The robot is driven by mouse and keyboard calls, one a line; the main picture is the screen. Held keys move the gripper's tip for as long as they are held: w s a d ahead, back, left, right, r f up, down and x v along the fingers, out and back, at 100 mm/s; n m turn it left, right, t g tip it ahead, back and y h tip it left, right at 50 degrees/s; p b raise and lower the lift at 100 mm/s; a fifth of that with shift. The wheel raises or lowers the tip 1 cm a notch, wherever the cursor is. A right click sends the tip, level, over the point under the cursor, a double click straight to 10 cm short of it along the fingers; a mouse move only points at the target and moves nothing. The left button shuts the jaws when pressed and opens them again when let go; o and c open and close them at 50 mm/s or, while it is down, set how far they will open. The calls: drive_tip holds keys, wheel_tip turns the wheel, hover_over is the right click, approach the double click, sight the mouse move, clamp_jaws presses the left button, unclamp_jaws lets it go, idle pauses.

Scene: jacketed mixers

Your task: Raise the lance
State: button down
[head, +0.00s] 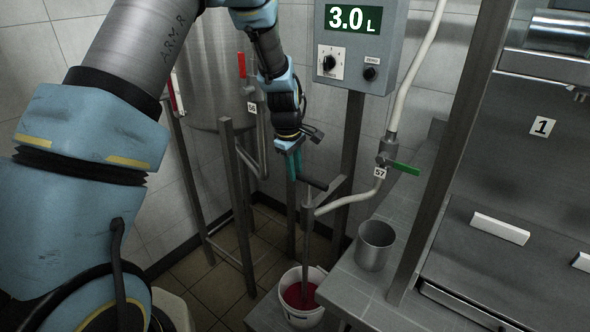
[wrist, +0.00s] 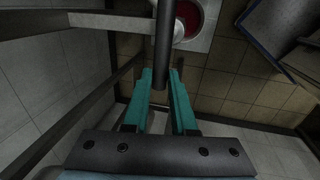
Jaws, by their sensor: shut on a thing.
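The lance (head: 307,235) is an upright grey tube with a white hose joining its side. Its lower end stands in the red liquid (head: 300,294) of a white bucket (head: 301,318). A dark handle (head: 313,183) sticks out near its top. My gripper (head: 295,176) has teal fingers and is shut on the lance's handle, at the left of the tube. In the wrist view, my gripper (wrist: 162,90) has its fingers on either side of the dark bar (wrist: 164,45), with the bucket (wrist: 200,40) beyond. The exact contact is partly hidden.
A grey box (head: 361,45) reads 3.0 L. A green-handled valve (head: 398,166) tagged 57 sits on the hose. A metal cup (head: 375,245) stands on the grey ledge (head: 368,294) right of the bucket. A steel vessel (head: 212,75) on legs stands behind my arm.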

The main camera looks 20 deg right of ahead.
drive_tip(key=shift+r, duration=0.1)
wheel_tip(320, 180, up, 16)
drive_tip(key=p, duration=0.8)
drive_tip(key=shift+r+p, duration=0.15)
drive_tip(key=shift+p, duration=0.2)
drive_tip(key=shift+w+d+r, duration=0.1)
drive_tip(key=c, duration=1.1)
unclamp_jaws()
drive_tip(key=o, duration=0.4)
drive_tip(key=shift+c, duration=0.2)
wheel_tip(320, 180, up, 10)
drive_tip(key=s+a+b, duration=0.1)
drive_tip(key=a+b, duration=0.1)
drive_tip(key=b, duration=0.1)
drive_tip(key=shift+r, duration=0.2)
